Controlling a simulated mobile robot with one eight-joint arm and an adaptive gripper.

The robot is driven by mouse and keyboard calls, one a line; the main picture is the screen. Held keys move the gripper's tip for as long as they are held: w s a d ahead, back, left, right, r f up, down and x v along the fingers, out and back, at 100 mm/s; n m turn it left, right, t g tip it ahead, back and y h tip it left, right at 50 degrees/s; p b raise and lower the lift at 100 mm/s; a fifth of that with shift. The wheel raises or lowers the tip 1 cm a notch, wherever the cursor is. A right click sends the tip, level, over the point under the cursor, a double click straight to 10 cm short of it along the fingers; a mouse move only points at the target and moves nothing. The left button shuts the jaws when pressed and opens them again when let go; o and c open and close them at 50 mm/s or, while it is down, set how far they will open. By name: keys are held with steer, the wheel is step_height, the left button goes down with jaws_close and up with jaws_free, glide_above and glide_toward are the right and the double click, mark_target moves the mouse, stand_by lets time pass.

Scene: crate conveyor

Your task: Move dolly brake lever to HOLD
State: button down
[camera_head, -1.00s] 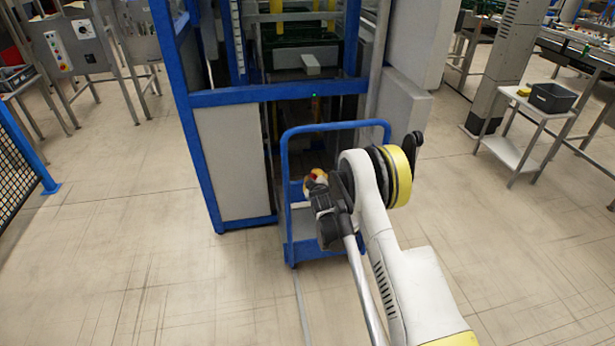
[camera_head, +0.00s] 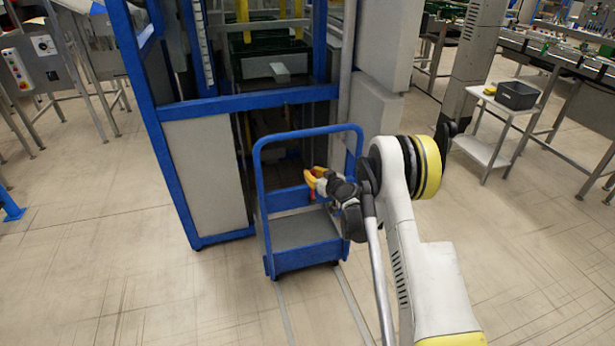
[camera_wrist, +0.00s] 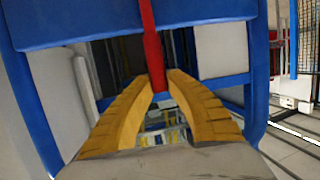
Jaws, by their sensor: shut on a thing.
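The blue dolly (camera_head: 266,205) stands in front of the blue-framed cell, its tall handle loop upright. The red brake lever (camera_wrist: 153,45) runs down from the dolly's blue crossbar (camera_wrist: 90,28) in the wrist view. My gripper (camera_wrist: 160,82) has its yellow fingers closed around the lever's lower end. In the head view my gripper (camera_head: 313,180) is inside the handle loop, right of its middle, with a bit of the red lever (camera_head: 312,197) showing beside it. No HOLD marking is readable.
The blue-framed cell (camera_head: 225,105) with grey panels rises directly behind the dolly. A small side table (camera_head: 490,152) with a dark bin (camera_head: 517,95) stands at the right. The floor around the dolly's front is clear.

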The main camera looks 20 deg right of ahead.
steer(key=shift+d+f, duration=0.1)
steer(key=shift+d, duration=0.05)
stand_by(0.4)
steer(key=c, duration=1.3)
jaws_free()
steer(key=shift+d, duration=0.1)
steer(key=shift+s, duration=0.1)
steer(key=v, duration=1.2)
